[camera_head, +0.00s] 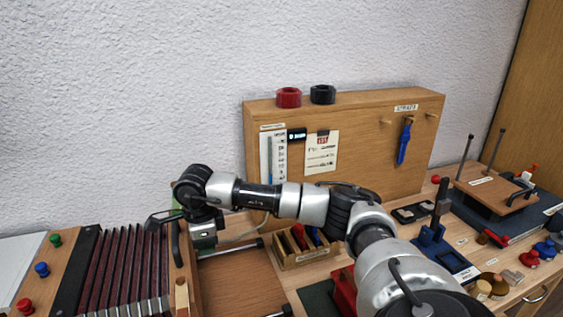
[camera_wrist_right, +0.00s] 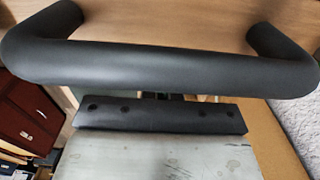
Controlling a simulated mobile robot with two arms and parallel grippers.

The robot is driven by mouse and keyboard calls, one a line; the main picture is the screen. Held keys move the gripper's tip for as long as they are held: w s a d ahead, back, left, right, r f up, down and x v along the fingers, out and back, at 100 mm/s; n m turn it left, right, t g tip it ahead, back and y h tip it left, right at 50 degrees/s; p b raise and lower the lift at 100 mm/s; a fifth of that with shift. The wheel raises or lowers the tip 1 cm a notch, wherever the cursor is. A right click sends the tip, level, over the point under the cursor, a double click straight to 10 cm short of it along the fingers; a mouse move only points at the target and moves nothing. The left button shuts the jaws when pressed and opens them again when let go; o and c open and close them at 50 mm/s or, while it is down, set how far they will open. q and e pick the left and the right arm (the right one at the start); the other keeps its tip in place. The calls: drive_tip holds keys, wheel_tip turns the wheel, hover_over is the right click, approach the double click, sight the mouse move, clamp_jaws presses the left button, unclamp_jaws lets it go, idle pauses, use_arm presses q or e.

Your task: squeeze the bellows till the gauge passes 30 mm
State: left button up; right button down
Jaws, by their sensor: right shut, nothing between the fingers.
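The bellows (camera_head: 125,262) lies at the lower left of the head view, its dark red folds spread between wooden end boards. A black handle (camera_head: 176,243) is on its right end board; it also crosses the upper wrist view as a thick black bar (camera_wrist_right: 165,68). My right gripper (camera_head: 155,221) is shut and empty, close by the handle over the bellows' right end. In the wrist view its dark finger part (camera_wrist_right: 160,117) lies just below the bar; I cannot tell whether they touch. The gauge (camera_head: 272,158) is a white strip with a blue column, too small to read.
The wooden panel (camera_head: 360,165) behind carries a card, a small display and a blue tool. A red roll (camera_head: 289,97) and a black roll (camera_head: 322,94) sit on top. My right arm crosses above a small block tray (camera_head: 305,258). Several small items crowd the right.

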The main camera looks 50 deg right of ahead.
drive_tip(key=shift+d, duration=0.1)
idle(0.3)
wheel_tip(320, 180, up, 8)
drive_tip(key=p, duration=0.5)
idle(0.4)
drive_tip(key=shift+s+f, duration=0.1)
idle(0.4)
